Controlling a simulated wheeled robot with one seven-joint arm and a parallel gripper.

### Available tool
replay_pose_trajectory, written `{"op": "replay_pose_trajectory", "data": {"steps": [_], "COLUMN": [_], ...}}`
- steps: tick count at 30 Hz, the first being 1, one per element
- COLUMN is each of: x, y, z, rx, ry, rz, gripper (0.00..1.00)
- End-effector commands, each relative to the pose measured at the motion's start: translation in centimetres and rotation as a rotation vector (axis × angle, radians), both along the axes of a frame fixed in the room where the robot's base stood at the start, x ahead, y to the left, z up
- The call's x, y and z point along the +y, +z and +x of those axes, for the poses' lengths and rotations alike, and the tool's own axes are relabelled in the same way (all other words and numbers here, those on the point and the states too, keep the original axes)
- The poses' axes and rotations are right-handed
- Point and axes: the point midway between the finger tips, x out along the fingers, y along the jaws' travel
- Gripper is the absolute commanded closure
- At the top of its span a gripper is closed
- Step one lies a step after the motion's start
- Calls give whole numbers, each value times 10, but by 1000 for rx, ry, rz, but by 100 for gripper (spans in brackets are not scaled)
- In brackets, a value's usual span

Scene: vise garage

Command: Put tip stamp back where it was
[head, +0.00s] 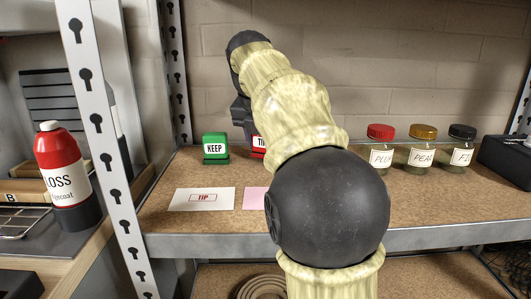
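The tip stamp (259,147) is a red block with a white label reading "TI", the rest hidden behind my arm. It is at the back of the shelf, just right of a green stamp labelled KEEP (215,148). My gripper (243,119) is dark and sits just above and left of the tip stamp, mostly hidden by my arm. I cannot tell whether its fingers are open or shut, or whether they touch the stamp. A white card (202,199) with a red TIP imprint lies flat on the shelf in front. A pink card (255,198) beside it is partly hidden.
Jars with red (380,147), yellow (422,149) and black lids (461,151) stand on the right of the shelf (435,207). A dark box (508,160) is at far right. A perforated metal upright (97,120) and a red bottle (62,165) are at left.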

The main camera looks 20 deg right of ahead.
Motion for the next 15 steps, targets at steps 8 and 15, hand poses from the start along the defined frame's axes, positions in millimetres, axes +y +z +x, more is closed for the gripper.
{"op": "replay_pose_trajectory", "data": {"steps": [8, 15], "x": [0, 0], "y": [-9, -12], "z": [0, 0], "rx": [-1, -1], "ry": [0, 0], "rz": [0, -1], "gripper": [64, 44]}}
